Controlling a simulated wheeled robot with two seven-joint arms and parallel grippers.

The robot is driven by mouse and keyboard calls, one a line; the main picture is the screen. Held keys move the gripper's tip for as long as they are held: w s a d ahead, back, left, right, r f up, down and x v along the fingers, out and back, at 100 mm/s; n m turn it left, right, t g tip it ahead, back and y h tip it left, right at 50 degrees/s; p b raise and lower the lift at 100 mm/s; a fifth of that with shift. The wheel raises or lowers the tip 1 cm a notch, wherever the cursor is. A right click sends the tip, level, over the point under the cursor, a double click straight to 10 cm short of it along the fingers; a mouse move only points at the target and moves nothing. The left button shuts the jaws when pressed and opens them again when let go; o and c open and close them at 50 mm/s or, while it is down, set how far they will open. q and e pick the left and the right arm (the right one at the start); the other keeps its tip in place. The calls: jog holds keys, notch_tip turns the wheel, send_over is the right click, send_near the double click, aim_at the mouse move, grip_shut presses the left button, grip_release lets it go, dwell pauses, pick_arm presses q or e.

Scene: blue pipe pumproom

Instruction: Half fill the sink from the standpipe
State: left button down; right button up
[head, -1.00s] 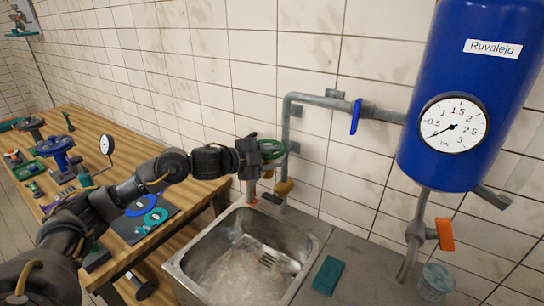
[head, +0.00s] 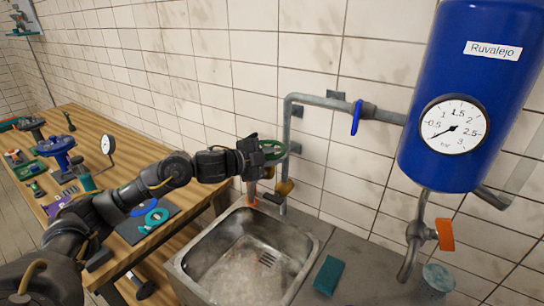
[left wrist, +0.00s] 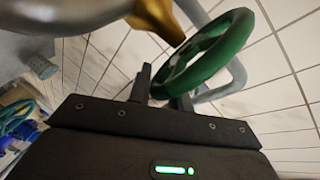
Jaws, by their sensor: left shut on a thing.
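My left gripper (head: 264,153) is shut on the rim of the green handwheel (head: 282,152) of the standpipe, against the tiled wall behind the sink. In the left wrist view the green handwheel (left wrist: 232,50) sits at the fingers (left wrist: 162,92), beside a brass fitting (left wrist: 157,18). In the head view the brass fitting (head: 285,187) is just below the wheel. The steel sink (head: 311,262) stands below and in front. A pale, speckled surface shows in its bottom around a dark grate (head: 267,259); I cannot tell the water level. My right gripper is out of view.
A wooden bench (head: 100,130) with tools and valve parts stands at left. A blue tank (head: 465,80) with a gauge (head: 453,131) hangs at right.

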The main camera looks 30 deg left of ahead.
pick_arm(q)
jog(key=shift+w+d+f+n+t+y, duration=0.1)
jog(key=shift+d+f+n+t+y, duration=0.3)
jog(key=shift+n+y, duration=0.6)
jog(key=shift+w+d+f+n+y+b, duration=0.1)
jog(key=shift+w+d+n+y+b, duration=0.1)
jog(key=shift+n+y, duration=0.25)
jog(key=shift+w+d+f+n+y+b, duration=0.15)
jog(key=shift+n+y, duration=0.1)
jog(key=shift+y, duration=0.4)
jog(key=n+y+b, duration=0.2)
jog(key=y+b, duration=0.1)
jog(key=shift+w+t, duration=0.35)
jog(key=shift+t, duration=0.05)
jog(key=shift+w+a+r+n+y+b, duration=0.1)
jog(key=shift+w+r+n+y+b, duration=0.15)
jog(key=shift+n+y+b, duration=0.65)
jog(key=c, duration=1.6)
grip_release()
jog(key=shift+o, duration=1.1)
jog(key=shift+w, duration=0.1)
jog(key=shift+w+r, duration=0.1)
jog(key=shift+w, duration=0.05)
jog(key=shift+r, duration=0.1)
